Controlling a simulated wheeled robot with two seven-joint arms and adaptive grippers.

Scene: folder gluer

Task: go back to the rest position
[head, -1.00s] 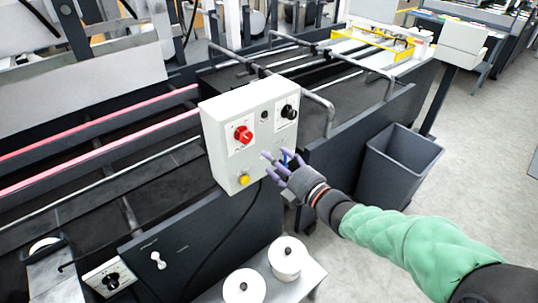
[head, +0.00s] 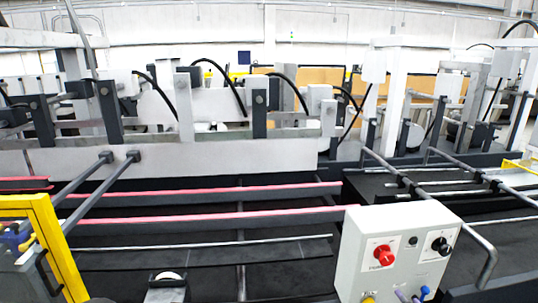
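The control panel box (head: 400,250) is pale grey and stands at the lower right, with a red knob (head: 383,255), a black knob (head: 440,245) and part of a yellow button (head: 369,298) on its face. Purple fingertips of my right gripper (head: 410,296) show at the bottom edge in front of the panel, beside a small blue part (head: 425,292). The rest of that hand is cut off, so its opening and any contact are hidden. I cannot make out my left gripper.
The folder gluer spreads across the view, with red-pink belts (head: 210,193) and dark rails. A yellow frame (head: 55,240) stands at the lower left, with small blue and purple parts at its edge that I cannot identify. Grey metal bars (head: 430,195) cross on the right.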

